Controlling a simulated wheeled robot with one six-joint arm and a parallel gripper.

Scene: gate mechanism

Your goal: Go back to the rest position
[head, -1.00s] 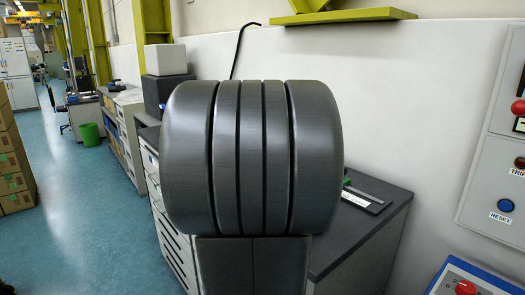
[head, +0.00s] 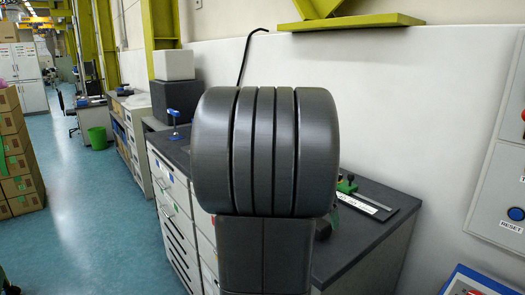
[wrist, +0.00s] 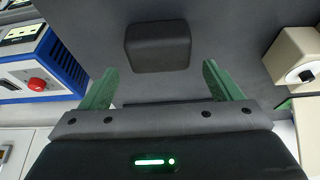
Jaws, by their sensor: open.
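My gripper (wrist: 158,70) shows in the wrist view. Its two green fingers are spread wide apart with nothing held between them. A dark rounded block (wrist: 157,46) shows beyond the fingers, in line with the gap; I cannot tell what it is.
The dark-topped counter (head: 345,245) stands along the white wall. A blue clamp (head: 174,124) is on its left part. A wall panel (head: 500,195) with a blue RESET button is at right. A blue box with a red button (wrist: 37,84) shows in the wrist view. The floor (head: 100,220) at left is clear.

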